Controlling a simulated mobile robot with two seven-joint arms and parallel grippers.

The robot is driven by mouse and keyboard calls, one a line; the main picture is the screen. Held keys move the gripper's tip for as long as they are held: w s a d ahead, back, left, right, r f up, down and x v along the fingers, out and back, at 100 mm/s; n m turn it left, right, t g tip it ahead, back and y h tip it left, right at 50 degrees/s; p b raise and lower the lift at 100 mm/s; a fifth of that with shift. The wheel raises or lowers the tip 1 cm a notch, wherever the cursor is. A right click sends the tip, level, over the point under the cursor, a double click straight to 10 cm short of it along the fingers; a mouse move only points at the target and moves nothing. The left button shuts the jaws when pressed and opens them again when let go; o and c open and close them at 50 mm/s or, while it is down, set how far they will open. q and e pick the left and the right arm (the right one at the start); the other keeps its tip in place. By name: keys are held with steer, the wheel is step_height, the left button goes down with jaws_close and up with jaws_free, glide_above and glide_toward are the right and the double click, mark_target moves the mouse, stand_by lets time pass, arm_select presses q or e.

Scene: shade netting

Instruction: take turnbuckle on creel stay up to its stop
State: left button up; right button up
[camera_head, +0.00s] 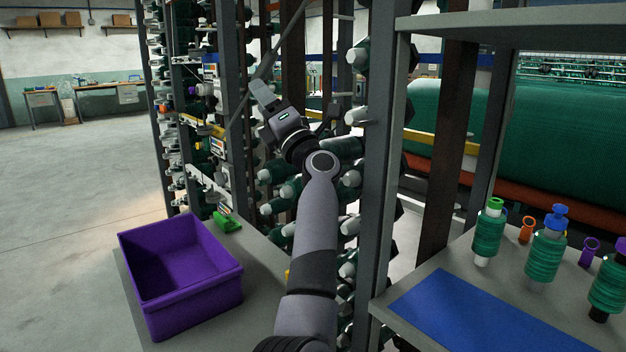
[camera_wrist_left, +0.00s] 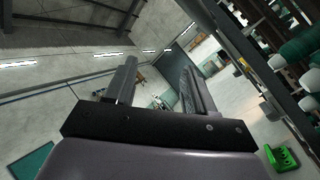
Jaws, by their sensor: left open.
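My left gripper (camera_head: 290,98) is raised in front of the yarn creel in the head view. Its two fingers stand apart, and the wrist view shows the empty gap between them (camera_wrist_left: 158,72). A thin diagonal stay (camera_head: 272,62) runs between the creel's uprights, just behind and above the gripper. I cannot pick out the turnbuckle on it; the gripper and arm cover part of that area. The wrist view shows no stay or turnbuckle between the fingers. My right gripper is in neither view.
Grey creel uprights (camera_head: 381,150) with green yarn packages stand close around the arm. A purple bin (camera_head: 190,310) and a green object (camera_head: 228,221) are on the left table. Bobbins (camera_head: 488,235) and a blue mat (camera_head: 480,315) are on the right shelf. The floor (camera_head: 70,190) is clear at left.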

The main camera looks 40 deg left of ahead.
arm_select(q)
steer(key=d+f+m+t+h+p, duration=0.1)
steer(key=d+f+m+t+h, duration=0.2)
steer(key=m, duration=0.5)
steer(key=w+d+f+m+t+h+p, duration=0.1)
steer(key=d+f+m+t+h, duration=0.2)
steer(key=f+m+t+h, duration=0.2)
steer(key=d+f+m+t+h+p, duration=0.1)
steer(key=d+f+m+t+h, duration=0.3)
steer(key=f+m+t, duration=0.3)
steer(key=shift+w+m+t+p, duration=0.3)
steer(key=shift+w+m+t, duration=0.1)
steer(key=shift+m, duration=1.4)
